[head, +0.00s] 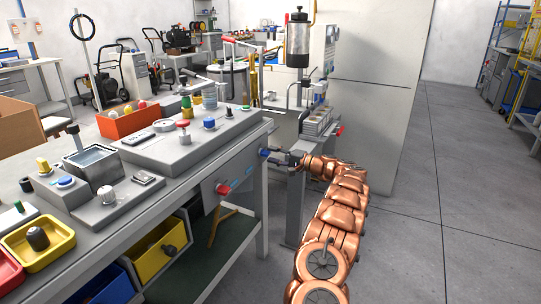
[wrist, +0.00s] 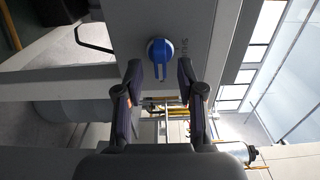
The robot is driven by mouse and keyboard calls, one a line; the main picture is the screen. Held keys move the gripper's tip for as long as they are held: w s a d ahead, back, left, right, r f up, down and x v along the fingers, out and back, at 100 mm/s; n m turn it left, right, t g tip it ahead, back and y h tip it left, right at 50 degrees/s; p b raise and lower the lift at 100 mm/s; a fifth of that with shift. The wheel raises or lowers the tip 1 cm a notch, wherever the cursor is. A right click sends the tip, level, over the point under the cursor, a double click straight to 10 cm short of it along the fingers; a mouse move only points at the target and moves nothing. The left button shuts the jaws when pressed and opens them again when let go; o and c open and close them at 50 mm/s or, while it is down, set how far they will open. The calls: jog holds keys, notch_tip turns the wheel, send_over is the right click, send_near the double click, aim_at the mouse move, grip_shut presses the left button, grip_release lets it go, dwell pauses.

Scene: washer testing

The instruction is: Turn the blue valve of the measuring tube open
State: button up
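The blue valve (wrist: 160,50) is a round knob with a narrow handle on a grey panel face, ahead of my gripper in the wrist view. Its handle points down in that picture, between my fingers. My gripper (wrist: 160,72) is open, one finger on each side of the handle, with gaps visible and no clear contact. In the head view the blue valve (head: 264,153) shows small at the bench's right end, and my gripper (head: 284,156) is just right of it. I cannot tell which part is the measuring tube.
The grey bench (head: 190,172) carries several knobs and trays. A red handle (head: 223,189) is on its front panel. A metal cylinder (head: 298,42) stands on a rig behind my gripper. A tall grey cabinet (head: 375,90) stands behind my arm. Floor (head: 465,200) to the right is clear.

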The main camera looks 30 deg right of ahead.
jog(key=v, duration=1)
jog(key=shift+d, duration=0.1)
